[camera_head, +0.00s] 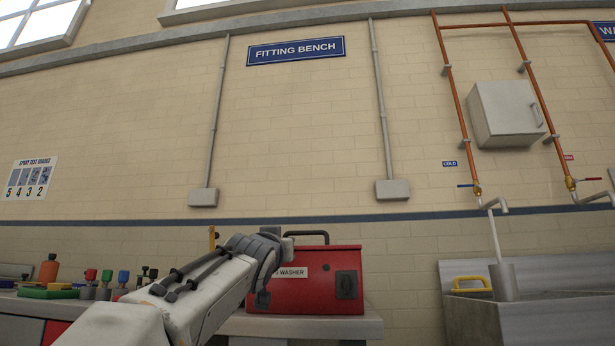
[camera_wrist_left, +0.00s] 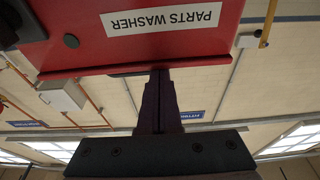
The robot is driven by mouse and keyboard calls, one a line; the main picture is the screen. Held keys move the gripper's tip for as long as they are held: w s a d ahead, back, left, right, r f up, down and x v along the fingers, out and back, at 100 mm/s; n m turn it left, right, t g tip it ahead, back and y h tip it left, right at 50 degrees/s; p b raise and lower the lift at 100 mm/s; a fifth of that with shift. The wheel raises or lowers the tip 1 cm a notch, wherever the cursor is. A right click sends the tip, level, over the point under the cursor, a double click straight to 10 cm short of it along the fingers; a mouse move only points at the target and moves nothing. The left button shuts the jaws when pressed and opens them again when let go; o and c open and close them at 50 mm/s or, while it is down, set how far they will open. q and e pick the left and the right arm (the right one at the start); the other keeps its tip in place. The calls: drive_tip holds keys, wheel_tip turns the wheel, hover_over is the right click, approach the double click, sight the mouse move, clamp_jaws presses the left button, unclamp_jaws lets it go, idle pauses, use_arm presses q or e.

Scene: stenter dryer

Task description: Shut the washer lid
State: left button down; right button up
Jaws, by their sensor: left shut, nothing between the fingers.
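The red parts washer (camera_head: 318,290) stands on a bench, with a black handle (camera_head: 306,233) above its top edge. The head view looks from low down, so its top is hidden and I cannot tell how far the lid is shut. My left arm crosses in front of the washer's left part, covering some of its label. In the left wrist view, which is upside down, my left gripper (camera_wrist_left: 160,76) is shut and empty. Its fingertips are at the top edge of the red washer front (camera_wrist_left: 75,22); I cannot tell whether they touch. My right gripper is out of view.
Bottles and small coloured-capped items (camera_head: 105,277) stand on a bench to the left. A metal sink (camera_head: 475,318) with a yellow-handled item (camera_head: 470,284) is to the right. A grey box (camera_head: 505,113) and copper pipes are on the wall above. A yellow post (camera_head: 212,238) stands left of the washer.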

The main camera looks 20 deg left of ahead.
use_arm(q)
drive_tip(key=s+d, duration=0.1)
drive_tip(key=s, duration=0.8)
drive_tip(key=shift+s+d+r, duration=0.15)
drive_tip(key=shift+d+r, duration=0.05)
drive_tip(key=shift+r, duration=0.1)
drive_tip(key=shift+p, duration=0.3)
